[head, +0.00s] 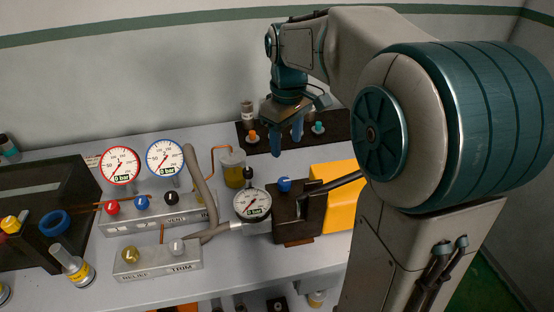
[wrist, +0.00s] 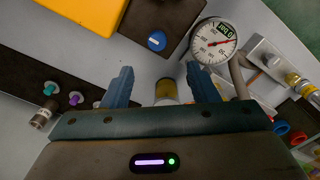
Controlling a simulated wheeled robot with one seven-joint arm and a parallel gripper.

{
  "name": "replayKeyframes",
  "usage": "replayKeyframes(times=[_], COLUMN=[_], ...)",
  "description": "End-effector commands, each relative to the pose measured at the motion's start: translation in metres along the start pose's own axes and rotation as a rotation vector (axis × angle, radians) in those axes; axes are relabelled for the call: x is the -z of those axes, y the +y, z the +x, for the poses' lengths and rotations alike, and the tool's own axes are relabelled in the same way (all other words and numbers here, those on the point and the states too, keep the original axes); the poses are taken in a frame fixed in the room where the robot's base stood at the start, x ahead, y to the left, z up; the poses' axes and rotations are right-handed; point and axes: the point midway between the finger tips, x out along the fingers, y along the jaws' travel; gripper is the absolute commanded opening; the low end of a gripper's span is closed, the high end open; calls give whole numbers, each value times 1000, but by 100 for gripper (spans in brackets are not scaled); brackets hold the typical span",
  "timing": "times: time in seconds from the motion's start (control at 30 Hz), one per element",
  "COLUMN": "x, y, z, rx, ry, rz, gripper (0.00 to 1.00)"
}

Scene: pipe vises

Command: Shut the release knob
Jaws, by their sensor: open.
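A blue knob (head: 284,184), which looks like the release knob, sits on top of a dark brown pump block (head: 297,222) with a black lever. I cannot read a label on it or tell how far it is turned. It also shows in the wrist view (wrist: 157,41), above the gap between my fingers. My gripper (head: 286,140) is open and empty, pointing down behind the block and apart from the knob. Its two blue fingers (wrist: 159,73) are spread in the wrist view, with nothing held between them.
A round gauge (head: 253,203) stands left of the block, beside an amber-filled jar (head: 233,168). A yellow body (head: 335,200) is on the right. Valve blocks with knobs (head: 160,259) and two upright gauges (head: 120,166) stand left. A dark mat (head: 330,137) with small parts lies behind.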

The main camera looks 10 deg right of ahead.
Motion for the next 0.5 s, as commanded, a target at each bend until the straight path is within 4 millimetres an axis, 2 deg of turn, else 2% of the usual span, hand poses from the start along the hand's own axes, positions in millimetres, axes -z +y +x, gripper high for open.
replayKeyframes(times=[0.13,0.27,0.5], x=[9,9,7], y=[8,9,8], z=[0,11,59], rx=[12,16,17], ry=[-11,-15,-17], rz=[-40,-44,-43], gripper=[54,54,54])
